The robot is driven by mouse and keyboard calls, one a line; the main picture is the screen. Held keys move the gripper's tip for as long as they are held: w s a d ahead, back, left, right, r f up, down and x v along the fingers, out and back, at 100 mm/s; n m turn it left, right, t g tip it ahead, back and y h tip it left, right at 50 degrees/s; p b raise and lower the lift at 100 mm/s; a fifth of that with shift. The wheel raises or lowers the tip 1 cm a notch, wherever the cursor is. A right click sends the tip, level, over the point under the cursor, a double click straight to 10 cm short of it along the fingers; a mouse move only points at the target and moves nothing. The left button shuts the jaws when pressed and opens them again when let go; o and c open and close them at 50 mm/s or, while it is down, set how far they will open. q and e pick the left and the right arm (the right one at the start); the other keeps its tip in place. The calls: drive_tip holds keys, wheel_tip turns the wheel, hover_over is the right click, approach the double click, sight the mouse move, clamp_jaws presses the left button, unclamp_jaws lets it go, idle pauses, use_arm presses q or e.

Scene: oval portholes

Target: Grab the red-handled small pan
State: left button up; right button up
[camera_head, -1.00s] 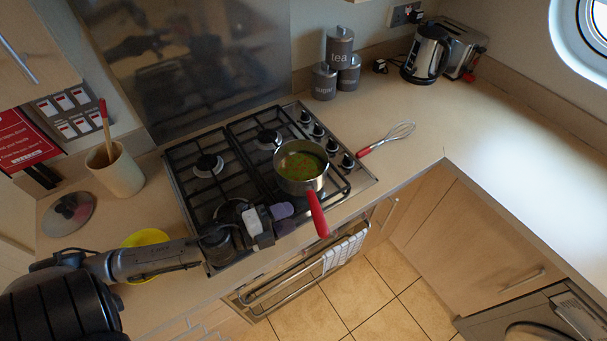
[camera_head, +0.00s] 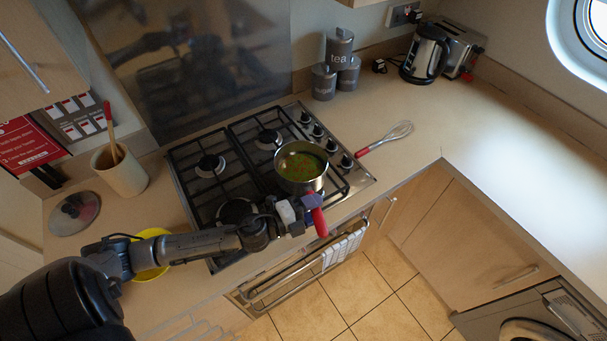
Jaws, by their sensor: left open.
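The small pan (camera_head: 301,166) is steel and holds green soup with orange bits. It stands on the front right part of the gas hob (camera_head: 206,163). Its red handle (camera_head: 320,223) points toward the front edge of the counter. My left gripper (camera_head: 305,208) is open at the handle, with its fingers beside or around it; I cannot tell whether they touch it. The gripper hides the part of the handle nearest the pan. My right gripper is not in view.
A red-handled whisk (camera_head: 385,138) lies right of the hob. A yellow bowl (camera_head: 150,272) is partly hidden under my left arm. A glass lid (camera_head: 75,213) and a utensil pot (camera_head: 120,171) stand left. Canisters (camera_head: 338,66) and a kettle (camera_head: 426,52) stand at the back.

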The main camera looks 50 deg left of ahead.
use_arm(q)
drive_tip(key=shift+w+d, duration=0.1)
drive_tip(key=shift+w, duration=0.15)
clamp_jaws()
idle(0.4)
idle(0.9)
